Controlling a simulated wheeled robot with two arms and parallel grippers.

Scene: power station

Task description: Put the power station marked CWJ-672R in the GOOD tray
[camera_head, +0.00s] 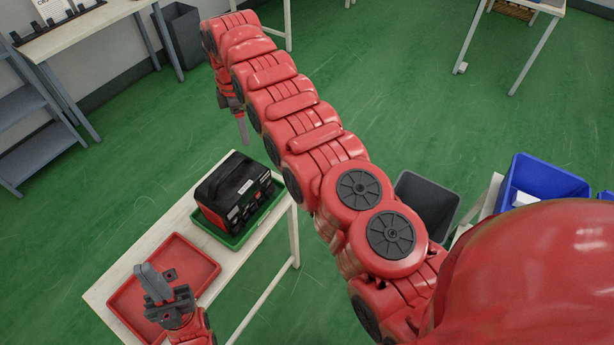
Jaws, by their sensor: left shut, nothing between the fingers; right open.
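A black and red power station (236,192) sits in the green tray (252,228) on a white table; its marking is too small to read. A red tray (200,254) lies on the same table, nearer the bottom left. No label shows on either tray. My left gripper (148,278) is shut and empty above the red tray. My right arm reaches across the view to the upper left, and my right gripper (241,122) points down, open, beyond the power station and apart from it. The arm hides part of the floor behind it.
A blue bin (545,180) stands at the right beside a dark grey bin (428,198). A workbench (85,30) and grey shelves (42,150) stand at upper left, with another dark bin (180,35). Green floor around the white table is clear.

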